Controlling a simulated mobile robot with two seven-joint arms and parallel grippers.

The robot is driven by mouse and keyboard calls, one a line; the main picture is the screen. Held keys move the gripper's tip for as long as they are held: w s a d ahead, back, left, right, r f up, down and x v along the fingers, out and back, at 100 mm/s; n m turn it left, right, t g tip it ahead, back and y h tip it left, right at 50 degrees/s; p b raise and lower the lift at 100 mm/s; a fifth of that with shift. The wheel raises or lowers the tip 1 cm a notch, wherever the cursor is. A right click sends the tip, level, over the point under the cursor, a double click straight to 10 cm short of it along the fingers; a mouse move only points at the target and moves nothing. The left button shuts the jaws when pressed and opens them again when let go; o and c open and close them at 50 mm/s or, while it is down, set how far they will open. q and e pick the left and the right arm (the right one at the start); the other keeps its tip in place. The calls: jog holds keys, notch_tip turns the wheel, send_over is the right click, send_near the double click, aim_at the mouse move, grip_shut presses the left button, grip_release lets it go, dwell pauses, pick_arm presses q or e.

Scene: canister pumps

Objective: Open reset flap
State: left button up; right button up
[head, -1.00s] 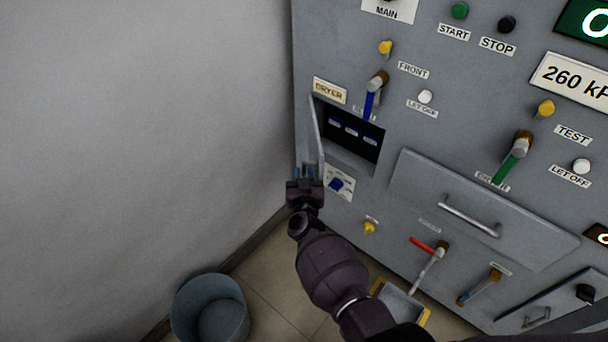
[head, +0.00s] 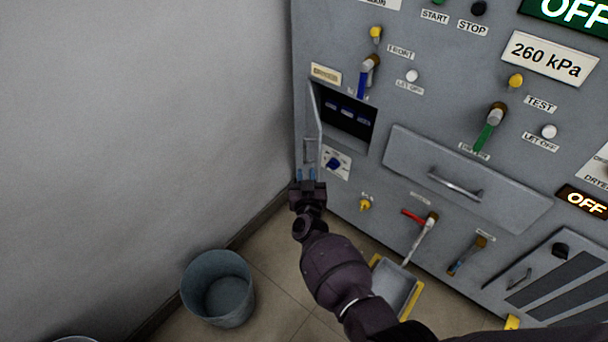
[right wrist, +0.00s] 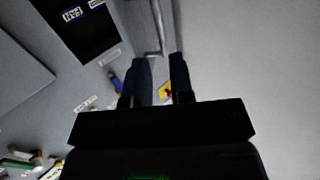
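A tall, narrow grey flap (head: 315,112) stands swung out at the left side of a dark recess (head: 345,116) in the grey panel, below a cream label. A small bar handle (head: 310,152) is on the flap; a bar also shows beyond my fingertips in the right wrist view (right wrist: 158,30). My right gripper (head: 306,174) is just below the handle, fingers parted with nothing between them. In the right wrist view the gripper (right wrist: 162,62) shows a gap between its two dark fingers. I cannot tell whether a finger touches the flap. My left gripper is out of view.
A blue knob (head: 334,164) sits right of my gripper, and a yellow knob (head: 365,205) lower down. Several levers and a wide drawer (head: 465,180) are further right. A grey bucket (head: 219,288) stands on the floor. The white wall (head: 140,130) is close on the left.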

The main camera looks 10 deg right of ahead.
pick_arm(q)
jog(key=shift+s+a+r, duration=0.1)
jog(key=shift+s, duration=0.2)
pick_arm(e)
jog(key=shift+s, duration=0.55)
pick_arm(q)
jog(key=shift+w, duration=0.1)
